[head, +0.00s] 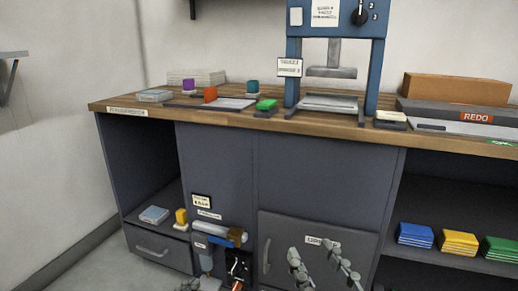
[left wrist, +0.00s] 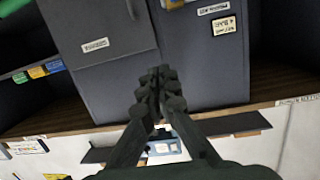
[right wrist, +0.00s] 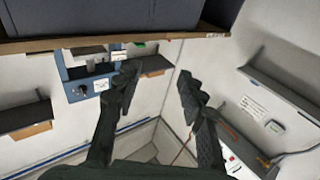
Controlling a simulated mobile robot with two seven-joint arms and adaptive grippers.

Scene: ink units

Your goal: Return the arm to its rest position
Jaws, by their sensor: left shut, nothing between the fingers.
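In the head view my left gripper (head: 205,264) is low in front of the cabinet, partly cut off by the bottom edge. In the left wrist view its fingertips (left wrist: 160,78) meet, with nothing between them. My right gripper (head: 322,262) is at the bottom of the head view, in front of the lower cabinet door (head: 340,228). Its two fingers stand apart and the space between them is empty. The right wrist view shows the same wide gap between its fingers (right wrist: 157,82).
A wooden worktop (head: 240,116) carries a blue press (head: 375,55), small coloured blocks and a cardboard box (head: 455,88). A blue and grey cylinder (head: 225,235) is at the cabinet front, close to my left gripper. Blue, yellow and green packs (head: 458,242) lie on the right shelf.

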